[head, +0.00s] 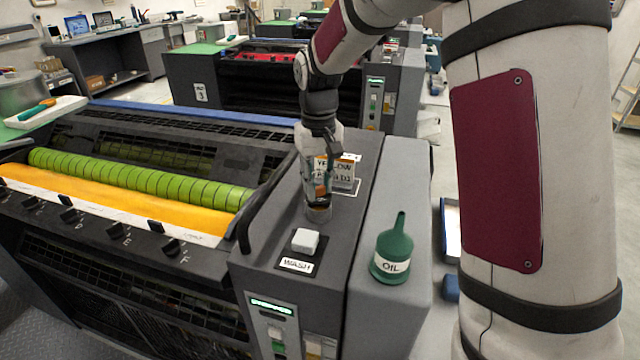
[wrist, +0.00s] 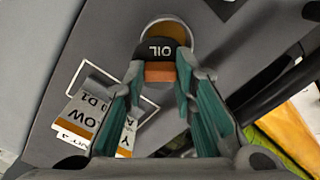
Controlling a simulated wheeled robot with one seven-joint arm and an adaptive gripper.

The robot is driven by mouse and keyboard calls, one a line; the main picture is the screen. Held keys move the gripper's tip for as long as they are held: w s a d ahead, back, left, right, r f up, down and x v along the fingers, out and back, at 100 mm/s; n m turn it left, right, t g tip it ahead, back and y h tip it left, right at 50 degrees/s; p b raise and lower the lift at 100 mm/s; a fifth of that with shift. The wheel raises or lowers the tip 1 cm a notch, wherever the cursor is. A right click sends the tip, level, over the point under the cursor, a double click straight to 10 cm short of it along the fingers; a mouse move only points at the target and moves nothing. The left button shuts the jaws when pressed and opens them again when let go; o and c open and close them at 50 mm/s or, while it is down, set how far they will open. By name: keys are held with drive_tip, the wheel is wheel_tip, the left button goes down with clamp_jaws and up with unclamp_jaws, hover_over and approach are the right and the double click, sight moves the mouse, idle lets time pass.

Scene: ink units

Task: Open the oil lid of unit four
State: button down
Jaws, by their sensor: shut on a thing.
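In the wrist view my gripper (wrist: 160,74) has its two teal-padded fingers closed around the black oil lid (wrist: 160,49), marked OIL, with an orange band between the fingertips. Beyond the lid, a round pale rim (wrist: 148,27) shows a brown-amber inside, partly covered by the lid. The lid looks raised or tilted against this rim; how far I cannot tell. In the head view my gripper (head: 319,186) points down at the top of the ink unit's grey side housing (head: 275,222), and its fingers largely hide the lid.
A white WASH button (head: 305,240) and a green OIL can (head: 393,250) are nearer the front. Green and yellow rollers (head: 140,180) lie to the left. Another unit, marked 3 (head: 201,92), stands behind.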

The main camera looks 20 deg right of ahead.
drive_tip(key=n, duration=0.2)
drive_tip(key=w+n, duration=0.1)
drive_tip(key=n, duration=0.1)
drive_tip(key=n+p, duration=0.1)
drive_tip(key=n, duration=0.1)
drive_tip(key=shift+w+a, duration=0.3)
drive_tip(key=n, duration=0.4)
drive_tip(key=w+a+n, duration=0.1)
drive_tip(key=shift+n, duration=0.4)
drive_tip(key=shift+p, duration=0.3)
drive_tip(key=c, duration=1.3)
unclamp_jaws()
drive_tip(key=shift+a, duration=0.1)
drive_tip(key=shift+r, duration=0.1)
wheel_tip(320, 180, up, 12)
drive_tip(key=shift+f, duration=0.1)
